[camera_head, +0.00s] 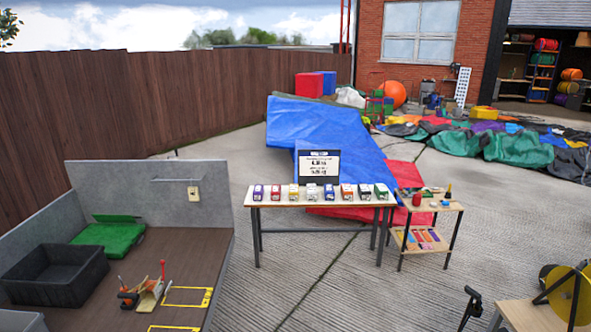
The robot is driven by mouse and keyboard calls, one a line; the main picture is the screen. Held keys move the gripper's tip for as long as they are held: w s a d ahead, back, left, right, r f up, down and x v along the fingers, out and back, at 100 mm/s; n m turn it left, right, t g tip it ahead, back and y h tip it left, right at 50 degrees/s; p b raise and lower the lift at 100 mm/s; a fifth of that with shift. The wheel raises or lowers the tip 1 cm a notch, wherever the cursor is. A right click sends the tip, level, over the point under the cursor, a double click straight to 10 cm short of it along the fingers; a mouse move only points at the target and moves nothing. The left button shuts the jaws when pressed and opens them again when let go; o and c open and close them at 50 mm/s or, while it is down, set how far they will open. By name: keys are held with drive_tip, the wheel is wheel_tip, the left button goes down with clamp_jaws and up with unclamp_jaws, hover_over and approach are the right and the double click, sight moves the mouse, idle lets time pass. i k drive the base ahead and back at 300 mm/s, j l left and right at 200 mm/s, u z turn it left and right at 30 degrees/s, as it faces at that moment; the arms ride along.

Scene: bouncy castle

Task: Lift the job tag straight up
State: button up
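A small tan tag (193,194) with a dark mark on it hangs against the grey back panel (110,185) of the work area at the left. It sits just below the right part of a thin light rail (176,181) on that panel. I take it to be the job tag, but any writing is too small to read. I cannot tell exactly how it hangs. I make out no gripper in this view, so I cannot see where it is relative to the tag.
Below the panel are a dark open bin (55,275), a green folded sheet (110,236), and an orange-and-wood tool (146,292) with upright red handle. A table (300,203) with several small boxes stands right of centre. A dark upright object (471,304) is at the bottom right.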

sight(193, 192)
drive_tip(key=i, duration=0.5)
drive_tip(key=i+l+u, duration=0.1)
drive_tip(key=i, duration=0.4)
drive_tip(key=i+l, duration=0.15)
drive_tip(key=i, duration=0.35)
drive_tip(key=i+l+u, duration=0.1)
drive_tip(key=i, duration=0.4)
drive_tip(key=i+j+u, duration=0.2)
drive_tip(key=i+u, duration=0.15)
drive_tip(key=i, duration=0.35)
drive_tip(key=i+u, duration=0.35)
drive_tip(key=i, duration=0.35)
drive_tip(key=i+l+u, duration=0.3)
drive_tip(key=i, duration=0.45)
drive_tip(key=i+j, duration=0.7)
